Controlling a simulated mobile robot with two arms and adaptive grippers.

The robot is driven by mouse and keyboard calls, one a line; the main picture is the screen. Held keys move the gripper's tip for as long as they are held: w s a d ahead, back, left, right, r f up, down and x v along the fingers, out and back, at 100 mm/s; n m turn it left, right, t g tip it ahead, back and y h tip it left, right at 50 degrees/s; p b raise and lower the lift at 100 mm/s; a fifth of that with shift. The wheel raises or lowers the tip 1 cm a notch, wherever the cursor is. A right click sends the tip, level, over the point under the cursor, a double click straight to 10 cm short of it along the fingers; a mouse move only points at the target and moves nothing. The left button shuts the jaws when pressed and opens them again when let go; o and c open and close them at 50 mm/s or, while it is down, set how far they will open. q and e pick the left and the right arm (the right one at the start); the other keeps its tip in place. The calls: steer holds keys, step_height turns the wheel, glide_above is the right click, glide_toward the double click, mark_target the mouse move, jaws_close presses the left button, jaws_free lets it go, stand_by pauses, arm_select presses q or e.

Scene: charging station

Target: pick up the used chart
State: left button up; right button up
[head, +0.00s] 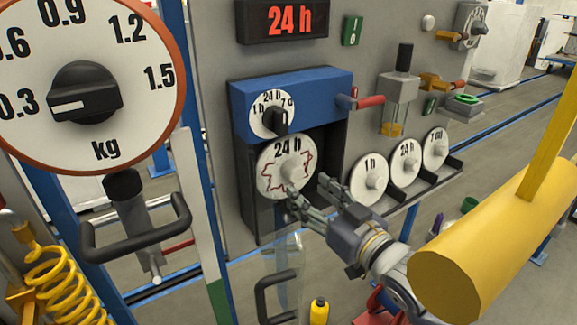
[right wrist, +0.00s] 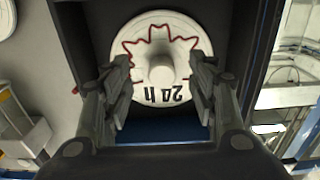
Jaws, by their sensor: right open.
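The used chart (head: 271,178) is a white disc marked 24 h with a red jagged trace and a raised centre knob. It sits in the recorder under a blue housing (head: 300,92). In the right wrist view the chart (right wrist: 140,88) appears upside down, with its knob (right wrist: 161,73) between my fingers. My right gripper (head: 306,189) is open just in front of the chart, at its lower right in the head view. The fingers (right wrist: 161,90) stand on both sides of the knob, apart from it. My left gripper is not in view.
Clean discs marked 1 h (head: 369,190), 24 h (head: 405,175) and a third (head: 435,158) stand in a rack to the right. A large kg dial (head: 130,95) is at left. A yellow cylinder (head: 490,250) fills the right foreground. A black handle (head: 262,298) hangs below.

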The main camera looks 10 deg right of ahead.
mark_target(298, 181)
steer(key=p+x, duration=0.1)
steer(key=x, duration=0.3)
steer(key=shift+w+a+r+p, duration=0.15)
steer(key=shift+w+r+p, duration=0.05)
steer(key=shift+p, duration=0.2)
steer(key=shift+w+a+f, duration=0.1)
steer(key=shift+w, duration=0.1)
steer(key=shift+s, duration=0.1)
steer(key=shift+c, duration=0.5)
steer(key=c, duration=1.1)
